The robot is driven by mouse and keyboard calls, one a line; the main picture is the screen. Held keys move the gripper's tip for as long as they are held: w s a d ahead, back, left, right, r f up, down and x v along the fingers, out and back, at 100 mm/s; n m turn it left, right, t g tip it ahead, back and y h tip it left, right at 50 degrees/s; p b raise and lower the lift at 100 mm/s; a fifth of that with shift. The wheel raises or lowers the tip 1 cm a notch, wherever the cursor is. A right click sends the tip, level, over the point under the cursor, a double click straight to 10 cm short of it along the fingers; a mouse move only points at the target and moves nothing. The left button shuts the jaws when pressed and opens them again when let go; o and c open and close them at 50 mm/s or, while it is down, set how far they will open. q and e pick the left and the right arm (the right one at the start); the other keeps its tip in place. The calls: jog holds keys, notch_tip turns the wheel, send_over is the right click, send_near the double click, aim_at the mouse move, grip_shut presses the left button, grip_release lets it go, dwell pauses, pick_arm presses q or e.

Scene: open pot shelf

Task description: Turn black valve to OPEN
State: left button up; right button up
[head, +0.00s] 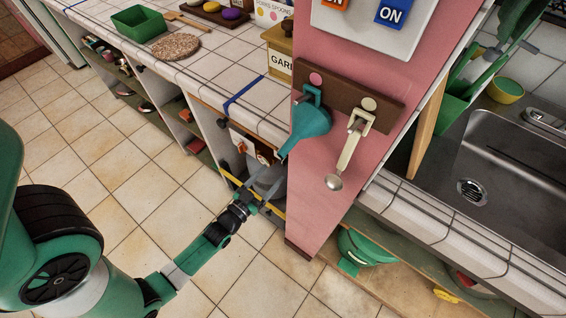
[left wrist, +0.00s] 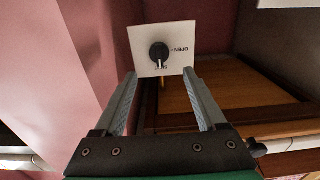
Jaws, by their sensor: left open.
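The black valve (left wrist: 159,52) is a round knob on a white plate (left wrist: 141,40) in the left wrist view. The word OPEN reads upside down to the right of the knob. A pale mark on the knob points down, toward a small label that is hard to read. My left gripper (left wrist: 161,76) is open, with its two fingers apart below the plate and nothing between them. In the head view, my left gripper (head: 262,184) reaches toward the lower cabinet opening left of the pink post. I cannot make out the valve clearly there. My right gripper is not in view.
The pink post (head: 343,110) stands close to the right of my left gripper. A teal funnel (head: 311,122) and a pale ladle (head: 351,142) hang from its brown rack (head: 385,103). The tiled counter (head: 195,65) overhangs the shelves. The floor to the left is clear.

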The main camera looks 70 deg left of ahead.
aim_at(282, 163)
pick_arm(q)
jog(key=b+x, duration=0.1)
jog(key=x, duration=0.5)
jog(key=shift+f+b, duration=0.15)
jog(key=shift+b, duration=0.2)
jog(key=shift+w+a, duration=0.2)
jog(key=shift+w, duration=0.05)
jog(key=shift+d, duration=0.1)
grip_shut()
